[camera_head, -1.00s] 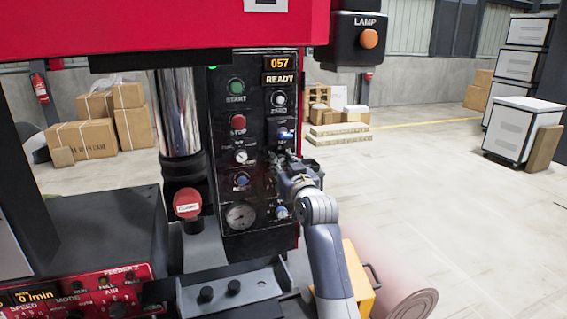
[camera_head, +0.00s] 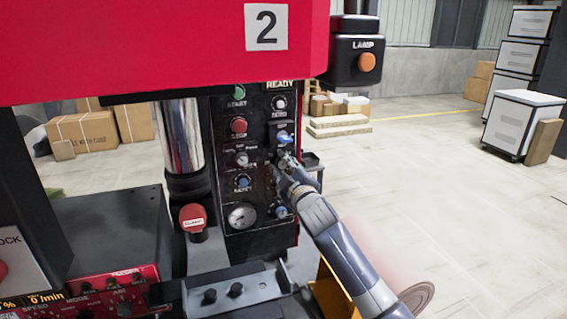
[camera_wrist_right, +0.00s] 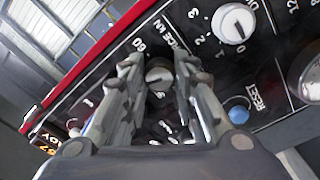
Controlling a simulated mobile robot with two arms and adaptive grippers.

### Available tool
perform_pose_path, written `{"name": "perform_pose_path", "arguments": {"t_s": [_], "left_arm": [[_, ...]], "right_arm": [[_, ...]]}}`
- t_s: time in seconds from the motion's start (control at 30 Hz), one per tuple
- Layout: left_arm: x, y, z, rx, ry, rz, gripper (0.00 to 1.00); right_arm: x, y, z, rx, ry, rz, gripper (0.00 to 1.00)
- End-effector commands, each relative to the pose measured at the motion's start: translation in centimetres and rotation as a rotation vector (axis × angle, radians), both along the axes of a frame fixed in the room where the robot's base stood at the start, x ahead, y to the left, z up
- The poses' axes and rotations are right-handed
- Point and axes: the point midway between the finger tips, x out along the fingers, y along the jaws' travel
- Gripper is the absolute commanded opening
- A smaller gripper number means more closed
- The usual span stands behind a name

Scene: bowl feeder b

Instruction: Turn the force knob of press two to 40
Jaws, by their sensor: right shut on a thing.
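Press two, with a red head marked 2 (camera_head: 225,50), has a black control panel (camera_head: 262,225) on its right side. My right gripper (camera_head: 284,165) reaches this panel from the lower right, below a blue switch (camera_head: 283,137). In the right wrist view, the fingers of my right gripper (camera_wrist_right: 160,88) are shut on a small grey knob (camera_wrist_right: 158,76). Its scale shows 60 and a label ending in kN; the fingers hide much of the scale, so I cannot read the setting. My left gripper is not in view.
A lamp box (camera_head: 356,55) hangs at upper right. The floor to the right is open.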

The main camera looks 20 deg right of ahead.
Motion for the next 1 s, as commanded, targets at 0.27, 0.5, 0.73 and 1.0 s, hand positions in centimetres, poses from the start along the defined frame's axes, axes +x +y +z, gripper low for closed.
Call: {"name": "perform_pose_path", "arguments": {"t_s": [0.27, 0.5, 0.73, 1.0], "left_arm": [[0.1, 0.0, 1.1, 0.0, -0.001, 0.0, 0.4], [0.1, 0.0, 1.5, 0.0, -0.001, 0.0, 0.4], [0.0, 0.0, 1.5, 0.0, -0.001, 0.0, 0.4], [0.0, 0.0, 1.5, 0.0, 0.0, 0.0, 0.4]], "right_arm": [[0.0, -0.2, 0.2, -0.186, -0.006, -0.002, 0.03], [0.0, -0.1, 0.2, -0.27, -0.011, -0.002, 0.03], [0.0, -0.2, 0.2, -0.296, -0.013, -0.003, 0.03], [0.0, -0.2, 0.3, -0.297, -0.014, -0.004, 0.03]]}}
